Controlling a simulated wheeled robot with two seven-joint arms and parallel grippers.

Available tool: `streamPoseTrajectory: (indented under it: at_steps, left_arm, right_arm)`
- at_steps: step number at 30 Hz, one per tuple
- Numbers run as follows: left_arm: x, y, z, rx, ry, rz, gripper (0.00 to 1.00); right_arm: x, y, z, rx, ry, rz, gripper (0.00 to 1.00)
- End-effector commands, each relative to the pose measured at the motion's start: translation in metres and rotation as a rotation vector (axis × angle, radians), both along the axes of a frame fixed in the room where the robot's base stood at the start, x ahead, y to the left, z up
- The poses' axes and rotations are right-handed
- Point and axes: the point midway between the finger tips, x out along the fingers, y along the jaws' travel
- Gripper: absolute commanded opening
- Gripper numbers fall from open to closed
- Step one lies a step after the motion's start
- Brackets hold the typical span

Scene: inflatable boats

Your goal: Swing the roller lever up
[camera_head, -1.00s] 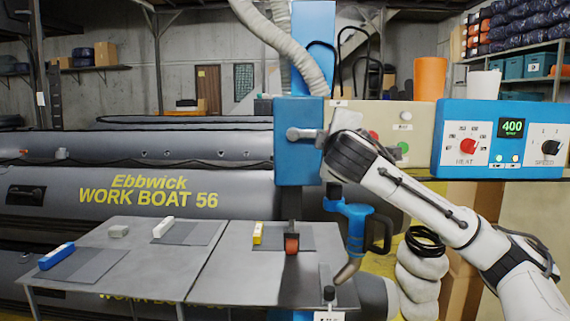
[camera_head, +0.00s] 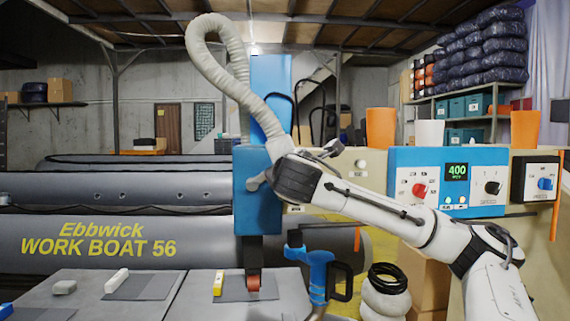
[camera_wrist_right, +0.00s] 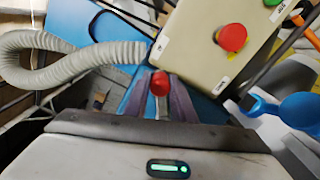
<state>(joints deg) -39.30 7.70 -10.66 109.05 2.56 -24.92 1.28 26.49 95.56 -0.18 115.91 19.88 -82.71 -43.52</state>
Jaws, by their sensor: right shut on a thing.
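The roller lever is a short grey arm (camera_head: 256,182) on the side of the blue machine head (camera_head: 257,212). It slopes up to the right, and its far end is hidden behind my right wrist. A red knob (camera_wrist_right: 160,84) shows between the fingers of my right gripper (camera_wrist_right: 160,97) in the right wrist view. The gripper is shut on this knob, which looks like the lever's end. In the head view my right arm hides the fingers. A red-orange roller (camera_head: 253,283) hangs below the machine head, over the table's dark sheet. My left gripper is not in view.
A grey hose (camera_head: 215,75) loops above the machine head. A blue hand tool (camera_head: 318,270) stands right of the roller. A control panel (camera_head: 447,183) reads 400 at right. A beige box with a red button (camera_wrist_right: 232,38) lies close beside my right gripper.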

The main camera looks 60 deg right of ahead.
Motion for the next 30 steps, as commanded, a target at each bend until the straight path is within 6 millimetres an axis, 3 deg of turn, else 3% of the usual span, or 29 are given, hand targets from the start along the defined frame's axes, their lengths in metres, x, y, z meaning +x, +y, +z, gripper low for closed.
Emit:
streamPoseTrajectory:
  at_steps: [14, 15, 18, 30]
  left_arm:
    - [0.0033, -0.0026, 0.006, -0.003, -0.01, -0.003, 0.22]
    - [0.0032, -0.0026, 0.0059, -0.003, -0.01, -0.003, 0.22]
    - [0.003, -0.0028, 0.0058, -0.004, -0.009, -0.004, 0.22]
    - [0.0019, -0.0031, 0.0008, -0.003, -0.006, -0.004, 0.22]
  right_arm:
    - [-0.0007, -0.0004, 0.0039, -0.015, 0.009, -0.004, 0.0]
    - [-0.0007, -0.0004, 0.0041, -0.014, 0.008, -0.004, 0.26]
    - [-0.0005, -0.0003, 0.0036, -0.014, 0.008, -0.003, 0.42]
    - [-0.0045, 0.0074, 0.0011, -0.011, 0.008, 0.001, 0.42]
